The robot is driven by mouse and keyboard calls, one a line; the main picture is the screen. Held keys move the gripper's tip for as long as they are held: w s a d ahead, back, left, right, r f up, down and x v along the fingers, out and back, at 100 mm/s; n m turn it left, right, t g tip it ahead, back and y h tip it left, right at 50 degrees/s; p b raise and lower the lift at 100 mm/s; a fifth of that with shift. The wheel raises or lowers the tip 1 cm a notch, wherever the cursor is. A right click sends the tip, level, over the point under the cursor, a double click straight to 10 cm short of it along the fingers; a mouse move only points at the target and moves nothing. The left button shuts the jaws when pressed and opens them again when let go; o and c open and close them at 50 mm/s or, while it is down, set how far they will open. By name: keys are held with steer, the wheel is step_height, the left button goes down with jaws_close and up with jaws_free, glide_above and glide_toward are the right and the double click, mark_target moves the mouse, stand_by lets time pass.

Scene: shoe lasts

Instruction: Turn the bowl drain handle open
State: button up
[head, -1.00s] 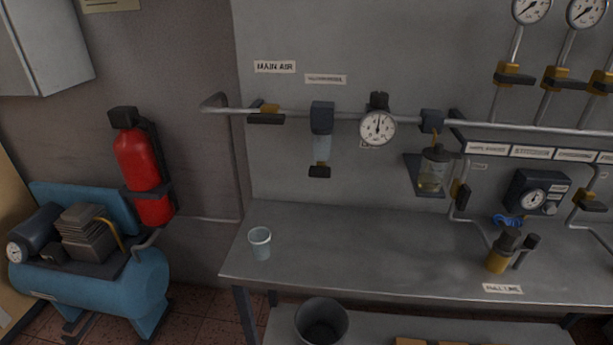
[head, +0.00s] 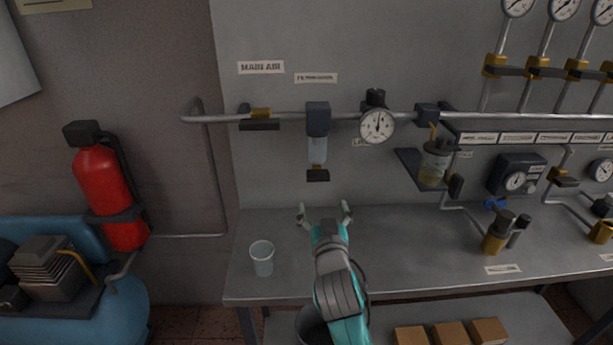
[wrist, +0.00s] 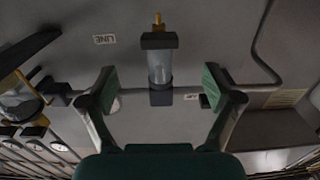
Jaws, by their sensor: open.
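The filter bowl (head: 318,149) is a pale clear cylinder hanging under a dark filter head (head: 317,118) on the wall pipe. In the wrist view, the bowl (wrist: 160,67) appears upside down between the spread fingers of my gripper (wrist: 159,88). The dark handle (wrist: 159,41) and brass tip show beyond the fingertips.
A clear cup (head: 262,260) stands on the workbench (head: 400,245), left of my arm. A round gauge (head: 377,125) and a yellow-liquid jar (head: 433,165) are right of the filter. A main-air valve (head: 260,120) is left. The bench between cup and jar looks free.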

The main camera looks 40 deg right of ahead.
mark_target(318, 179)
steer(key=x, duration=0.4)
steer(key=r+x, duration=0.1)
steer(key=x, duration=0.6)
steer(key=shift+w+d+r, duration=0.15)
steer(key=shift+w+d, duration=0.05)
steer(key=shift+w, duration=0.1)
steer(key=c, duration=1.2)
